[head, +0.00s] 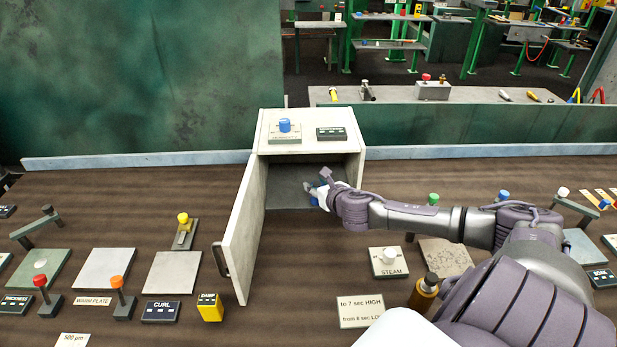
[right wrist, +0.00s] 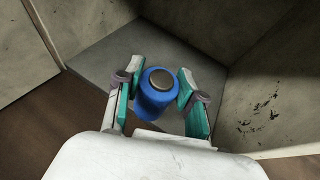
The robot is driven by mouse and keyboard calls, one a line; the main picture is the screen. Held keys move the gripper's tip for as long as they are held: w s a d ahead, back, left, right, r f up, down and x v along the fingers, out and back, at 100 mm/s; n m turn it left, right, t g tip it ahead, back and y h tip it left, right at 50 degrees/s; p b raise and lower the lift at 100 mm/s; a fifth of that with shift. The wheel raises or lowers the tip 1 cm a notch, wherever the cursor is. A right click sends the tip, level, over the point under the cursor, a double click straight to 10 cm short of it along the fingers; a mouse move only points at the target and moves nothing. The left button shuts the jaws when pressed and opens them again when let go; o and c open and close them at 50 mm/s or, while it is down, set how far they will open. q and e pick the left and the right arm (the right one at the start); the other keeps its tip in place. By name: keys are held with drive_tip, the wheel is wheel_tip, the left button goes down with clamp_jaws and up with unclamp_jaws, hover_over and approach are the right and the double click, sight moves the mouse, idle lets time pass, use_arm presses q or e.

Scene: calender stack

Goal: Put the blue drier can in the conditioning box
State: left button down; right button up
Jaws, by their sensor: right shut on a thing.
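The blue drier can (right wrist: 155,100), with a grey round knob on top, is between the two teal-padded fingers of my right gripper (right wrist: 161,78). The gripper is shut on it. In the head view my right gripper (head: 318,190) reaches into the open front of the conditioning box (head: 310,147), and only a bit of blue can (head: 314,202) shows there. The can is over the box's grey floor near the opening; whether it touches the floor I cannot tell. The box door (head: 240,240) stands open to the left. My left gripper is not in view.
On the box top are a blue knob (head: 285,125) and a dark label plate (head: 331,133). Left of the door stand a yellow-knobbed post (head: 183,225) and a yellow damp block (head: 210,308). A steam button (head: 389,259) and an amber bottle (head: 424,292) stand below my right arm.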

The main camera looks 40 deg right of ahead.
drive_tip(key=w, duration=0.2)
drive_tip(key=shift+w+d, duration=0.3)
drive_tip(key=shift+d, duration=0.05)
drive_tip(key=shift+w+d+r+p, duration=0.1)
drive_tip(key=shift+w+d+p, duration=0.15)
drive_tip(key=shift+w, duration=0.3)
drive_tip(key=shift+w+d+r+p, duration=0.1)
drive_tip(key=shift+w+p, duration=0.15)
drive_tip(key=shift+w, duration=0.25)
drive_tip(key=shift+w+f, duration=0.2)
drive_tip(key=shift+f, duration=0.3)
drive_tip(key=shift+w+f, duration=0.15)
drive_tip(key=shift+f, duration=0.35)
drive_tip(key=shift+s, duration=0.1)
drive_tip(key=o, duration=1.2)
drive_tip(key=shift+f, duration=0.1)
drive_tip(key=shift+c, duration=0.2)
